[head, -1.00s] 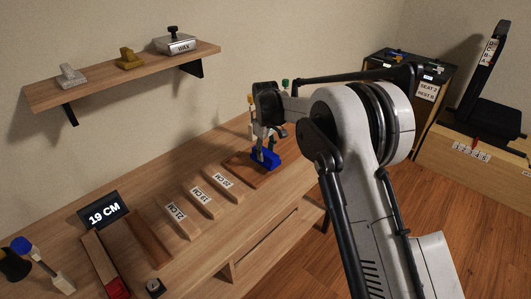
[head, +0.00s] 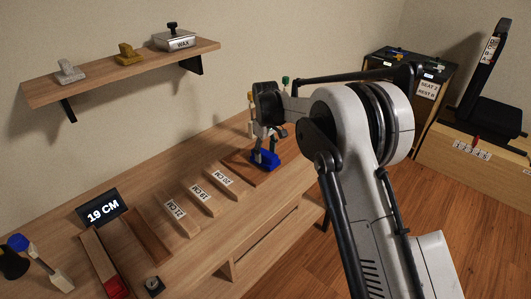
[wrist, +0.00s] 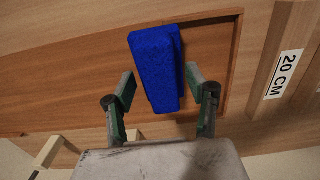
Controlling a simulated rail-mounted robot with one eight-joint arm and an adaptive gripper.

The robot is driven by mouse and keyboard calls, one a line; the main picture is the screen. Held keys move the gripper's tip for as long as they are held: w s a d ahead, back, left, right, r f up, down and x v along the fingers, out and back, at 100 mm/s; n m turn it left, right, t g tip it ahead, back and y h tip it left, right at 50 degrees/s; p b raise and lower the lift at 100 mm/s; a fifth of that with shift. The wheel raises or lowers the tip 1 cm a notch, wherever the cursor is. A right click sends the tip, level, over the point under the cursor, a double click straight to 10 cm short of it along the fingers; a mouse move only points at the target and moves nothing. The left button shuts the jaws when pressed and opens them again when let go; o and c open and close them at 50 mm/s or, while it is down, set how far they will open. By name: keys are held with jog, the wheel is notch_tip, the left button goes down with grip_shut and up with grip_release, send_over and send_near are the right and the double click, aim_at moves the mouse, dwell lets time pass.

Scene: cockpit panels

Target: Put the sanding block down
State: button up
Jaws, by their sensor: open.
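The blue sanding block (wrist: 157,65) rests on a dark reddish-brown board (wrist: 215,50) on the workbench. It also shows in the head view (head: 264,160), below my gripper (head: 268,143). In the wrist view my gripper (wrist: 163,90) is open, with one finger on each side of the block's near end. A gap shows beside each finger, most clearly on the left. The block's underside is hidden.
Wooden pieces labelled 20 CM (head: 224,178), 19 CM (head: 202,196) and 21 CM (head: 178,214) lie left of the board. A 19 CM sign (head: 102,209) stands farther left.

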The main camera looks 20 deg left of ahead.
aim_at(267, 153)
jog(key=shift+r+p, duration=0.35)
jog(key=shift+r, duration=0.1)
notch_tip(267, 153, up, 12)
jog(key=shift+r, duration=0.15)
jog(key=s+d+r+m+t, duration=0.1)
jog(key=s+d+r+m, duration=0.1)
jog(key=s+d+r, duration=0.5)
jog(key=s+d+r+m+t+y, duration=0.15)
jog(key=d+r, duration=0.25)
jog(key=d, duration=0.7)
jog(key=s+d+r+m+t+h, duration=0.1)
jog(key=s+d+r+m, duration=0.2)
jog(key=d+r, duration=0.45)
jog(key=s+d+f+m+t, duration=0.2)
jog(key=s+d+m, duration=0.1)
jog(key=s+d, duration=1)
jog(key=s+d+f+m+t, duration=0.1)
jog(key=s+d+f, duration=0.2)
jog(key=s, duration=0.3)
jog(key=s+d+f+m, duration=0.2)
jog(key=s+d+f, duration=0.2)
jog(key=s, duration=0.3)
jog(key=shift+s+d+f+t, duration=0.2)
jog(key=shift+f+t, duration=0.15)
jog(key=shift+f, duration=0.15)
